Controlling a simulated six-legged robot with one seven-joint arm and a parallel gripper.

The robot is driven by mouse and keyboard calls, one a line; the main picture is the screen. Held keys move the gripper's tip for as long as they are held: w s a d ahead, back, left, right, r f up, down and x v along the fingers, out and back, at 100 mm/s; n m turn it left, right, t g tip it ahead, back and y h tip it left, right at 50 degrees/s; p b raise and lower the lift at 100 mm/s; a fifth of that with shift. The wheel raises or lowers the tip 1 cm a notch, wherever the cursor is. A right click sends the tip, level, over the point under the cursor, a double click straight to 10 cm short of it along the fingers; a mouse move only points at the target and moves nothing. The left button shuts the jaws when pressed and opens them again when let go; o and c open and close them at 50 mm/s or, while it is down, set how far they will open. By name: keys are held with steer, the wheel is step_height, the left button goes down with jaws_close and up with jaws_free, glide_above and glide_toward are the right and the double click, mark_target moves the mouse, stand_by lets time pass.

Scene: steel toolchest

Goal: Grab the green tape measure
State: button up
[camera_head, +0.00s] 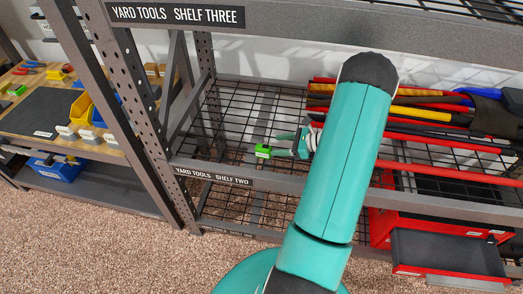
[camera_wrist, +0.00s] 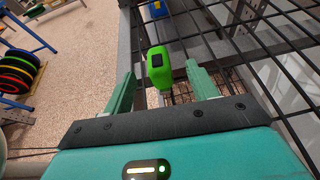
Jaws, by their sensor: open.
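The green tape measure (camera_head: 263,151) rests on the wire deck of shelf two, near its left end. In the wrist view it is a bright green block with a dark face (camera_wrist: 156,60), just ahead of the opening between my fingers. My gripper (camera_head: 289,139) is over the same shelf, just right of the tape measure, with its teal fingers pointing left towards it. In the wrist view my gripper (camera_wrist: 161,72) is open, one finger on each side of the tape measure's line. I cannot tell whether either finger touches it. My arm hides part of the shelf.
Long-handled tools (camera_head: 425,113) lie on the right of the shelf. A red toolchest (camera_head: 384,222) stands below. A steel upright (camera_head: 125,110) bounds the shelf's left end, with a workbench (camera_head: 28,83) beyond. The wire deck around the tape measure is mostly clear.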

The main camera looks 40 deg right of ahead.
mark_target(259, 147)
steer(key=x, duration=0.9)
steer(key=shift+s+a+f, duration=0.1)
steer(key=shift+s+a, duration=0.05)
steer(key=shift+s, duration=0.05)
steer(key=c, duration=1.1)
steer(key=shift+c, duration=0.2)
